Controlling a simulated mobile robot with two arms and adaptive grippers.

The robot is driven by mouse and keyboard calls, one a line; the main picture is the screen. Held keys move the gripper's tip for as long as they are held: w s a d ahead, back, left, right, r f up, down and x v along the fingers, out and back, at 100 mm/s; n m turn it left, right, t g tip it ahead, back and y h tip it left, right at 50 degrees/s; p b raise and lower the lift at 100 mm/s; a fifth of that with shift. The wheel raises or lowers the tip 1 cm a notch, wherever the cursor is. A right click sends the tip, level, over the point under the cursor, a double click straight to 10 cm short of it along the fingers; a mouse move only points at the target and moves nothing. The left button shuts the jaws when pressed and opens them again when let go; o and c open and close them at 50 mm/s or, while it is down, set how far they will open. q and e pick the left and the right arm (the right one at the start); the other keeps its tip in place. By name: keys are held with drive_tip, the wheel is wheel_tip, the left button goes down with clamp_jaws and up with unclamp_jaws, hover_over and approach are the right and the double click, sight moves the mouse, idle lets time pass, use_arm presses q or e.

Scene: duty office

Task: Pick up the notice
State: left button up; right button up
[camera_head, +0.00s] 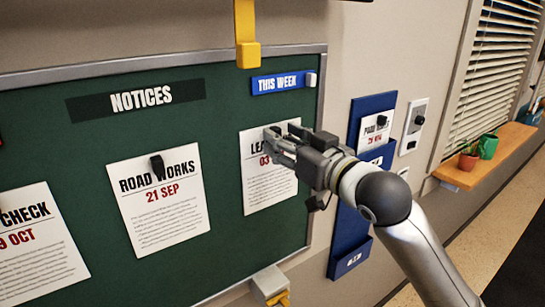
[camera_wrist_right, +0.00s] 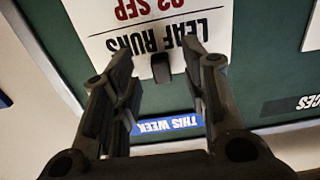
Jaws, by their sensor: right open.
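A white notice reading "LEAF RUNS" with a red date (camera_head: 268,185) hangs on the green board, right of the "ROAD WORKS" notice (camera_head: 165,215). In the right wrist view the leaf notice (camera_wrist_right: 215,22) appears upside down, with a dark clip (camera_wrist_right: 161,68) at its heading edge. My right gripper (camera_head: 283,145) is at the upper part of this notice and covers some of its text. In the wrist view its open fingers (camera_wrist_right: 158,62) stand on either side of the clip, with nothing visibly gripped. I cannot tell whether they touch the paper. My left gripper is not in view.
A blue "THIS WEEK" label (camera_head: 280,83) sits above the leaf notice. A yellow bracket (camera_head: 247,40) overlaps the board's top edge. Right of the board, a blue wall panel (camera_head: 350,235) carries another "ROAD WORKS" notice (camera_head: 376,126).

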drive_tip(key=shift+x, duration=0.8)
drive_tip(key=shift+c, duration=1.4)
clamp_jaws()
